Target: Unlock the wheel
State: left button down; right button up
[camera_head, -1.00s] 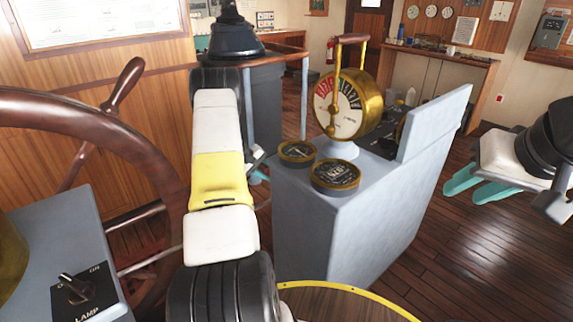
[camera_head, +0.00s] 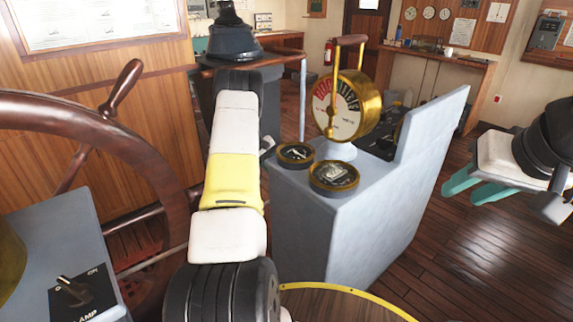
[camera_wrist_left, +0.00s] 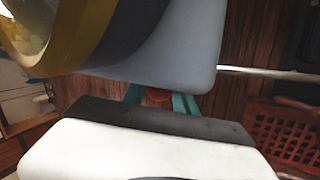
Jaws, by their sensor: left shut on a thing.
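The wooden ship's wheel (camera_head: 120,132) stands at the left of the head view, with a spoke handle (camera_head: 122,88) sticking up from its rim. My left arm reaches forward just right of the wheel and hides its own gripper there. In the left wrist view, the two teal fingers of my left gripper (camera_wrist_left: 158,100) are shut on a small reddish-brown part (camera_wrist_left: 158,94), beside a grey housing. Most of that part is hidden, and I cannot tell exactly what it is. My right gripper (camera_head: 461,194) is open and empty over the floor at the right.
A grey console (camera_head: 320,225) with a brass telegraph (camera_head: 345,105) and two round gauges stands right of my left arm. A grey panel with a lamp switch (camera_head: 73,290) is at the lower left. Open wooden floor (camera_head: 480,260) lies at the right.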

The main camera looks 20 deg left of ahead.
pick_arm(q)
jog(key=w, duration=0.1)
jog(key=w+d+g, duration=0.1)
jog(key=y, duration=0.1)
jog(key=shift+w+d+r+g, duration=0.25)
jog(key=shift+w+r+g, duration=0.1)
jog(key=shift+w+g, duration=0.05)
jog(key=shift+w+d+g+y, duration=0.3)
jog(key=shift+w+g, duration=0.1)
jog(key=shift+w, duration=0.15)
jog(key=shift+w+d+g+y, duration=0.3)
jog(key=shift+w+g, duration=0.1)
jog(key=shift+w, duration=0.15)
jog(key=shift+r, duration=0.1)
jog(key=c, duration=1)
grip_release()
jog(key=v, duration=0.7)
jog(key=shift+r, duration=0.4)
